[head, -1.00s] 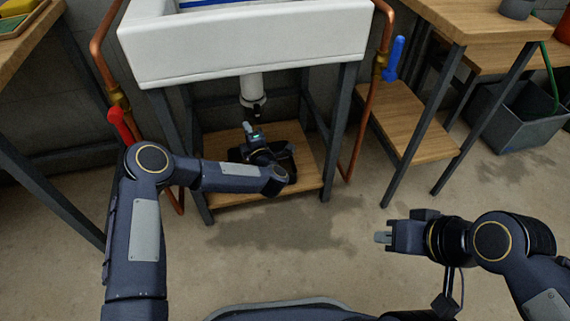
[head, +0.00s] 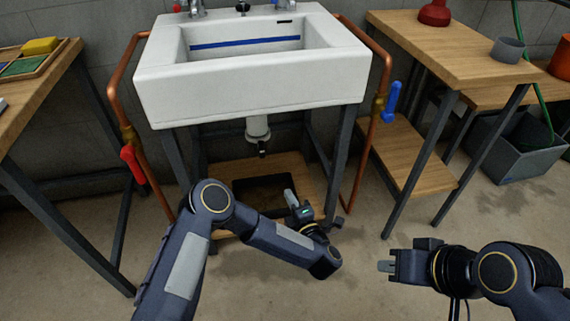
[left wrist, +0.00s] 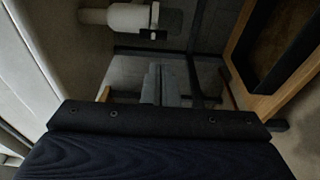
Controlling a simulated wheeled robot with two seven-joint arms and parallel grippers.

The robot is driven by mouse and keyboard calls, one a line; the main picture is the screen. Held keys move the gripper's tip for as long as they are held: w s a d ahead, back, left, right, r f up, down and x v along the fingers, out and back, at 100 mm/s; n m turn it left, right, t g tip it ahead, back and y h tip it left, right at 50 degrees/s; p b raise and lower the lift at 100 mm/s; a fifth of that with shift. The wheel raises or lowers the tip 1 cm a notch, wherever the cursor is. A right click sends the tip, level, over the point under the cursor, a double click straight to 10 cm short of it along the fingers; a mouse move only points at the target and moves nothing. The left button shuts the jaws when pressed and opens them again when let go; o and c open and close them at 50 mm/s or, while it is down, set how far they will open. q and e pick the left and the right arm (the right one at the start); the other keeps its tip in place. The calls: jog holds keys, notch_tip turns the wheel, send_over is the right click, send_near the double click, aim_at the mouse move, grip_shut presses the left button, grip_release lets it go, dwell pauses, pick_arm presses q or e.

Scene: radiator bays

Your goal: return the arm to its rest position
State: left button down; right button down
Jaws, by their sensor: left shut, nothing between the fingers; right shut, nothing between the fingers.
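My left gripper (head: 291,199) is shut and empty in the head view. It is in front of the wooden shelf under the white sink, its fingers pointing up and to the left. In the left wrist view its closed fingers (left wrist: 158,84) point at the space below the sink. My right gripper (head: 386,267) is shut and empty, held over the bare floor at the right with its fingers pointing left.
The white sink (head: 250,85) has a drain pipe (head: 257,128) under it. A dark tray (head: 250,190) lies on the low shelf (head: 284,163). Copper pipes with a red valve handle (head: 132,165) and a blue valve handle (head: 392,101) flank the sink. Workbenches stand at both sides.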

pick_arm(q)
jog(key=w+a+r+m+t+h, duration=0.1)
jog(key=w+r+m+h, duration=0.3)
jog(key=r, duration=0.3)
jog(key=w+a+r+m+h, duration=0.1)
jog(key=w+r+m+h, duration=0.25)
jog(key=r, duration=0.35)
jog(key=s+a+r+m+g+h, duration=0.3)
jog(key=s+a+r+m+h, duration=0.1)
jog(key=a+r+m, duration=0.4)
jog(key=s+a+r+m+g+y, duration=0.1)
jog(key=s+a+g, duration=0.1)
jog(key=s+a, duration=0.4)
jog(key=s+a+r+m+g, duration=0.1)
jog(key=s+a+m+g, duration=0.15)
jog(key=s+a, duration=0.35)
jog(key=s+a+f+g+y, duration=0.1)
jog(key=s+a+f+g, duration=0.15)
jog(key=s, duration=0.85)
jog(key=s+a+f+g, duration=0.2)
jog(key=s+f, duration=0.1)
jog(key=s, duration=0.8)
notch_tip(320, 180, up, 33)
jog(key=m+p, duration=0.1)
jog(key=p, duration=3.1)
jog(key=shift+w+a+g+p, duration=0.2)
jog(key=shift+g+p, duration=0.1)
jog(key=shift+p, duration=0.1)
